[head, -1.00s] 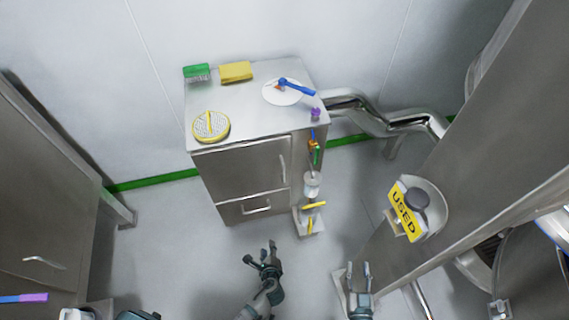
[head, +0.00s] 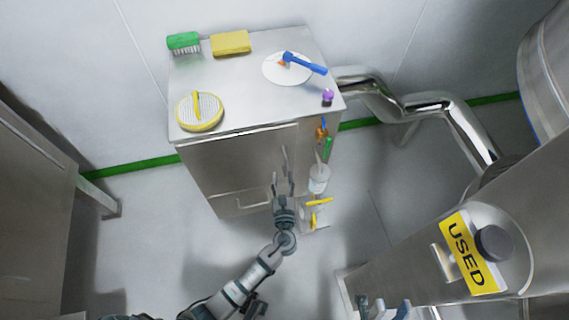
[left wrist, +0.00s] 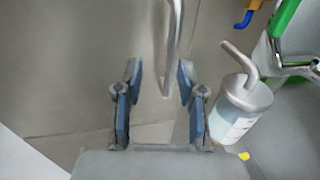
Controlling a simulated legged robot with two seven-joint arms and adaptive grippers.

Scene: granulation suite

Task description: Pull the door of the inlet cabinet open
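The steel inlet cabinet (head: 245,88) stands against the wall in the head view. Its upper front door (head: 230,165) looks shut and has a vertical bar handle (head: 284,160) near its right edge. My left gripper (head: 283,178) is open at the lower part of this handle. In the left wrist view, the handle (left wrist: 172,45) runs down between the two spread fingers (left wrist: 159,72), and neither finger visibly touches it. My right gripper (head: 390,308) is at the bottom edge of the head view, partly cut off, with fingers apart and empty.
A green brush (head: 184,42), yellow sponge (head: 231,42), round sieve (head: 200,112), white disc with blue tool (head: 303,63) and purple knob (head: 327,97) are on top. A bottle (head: 318,180) hangs beside the door. A machine with a "USED" sign (head: 468,254) stands right.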

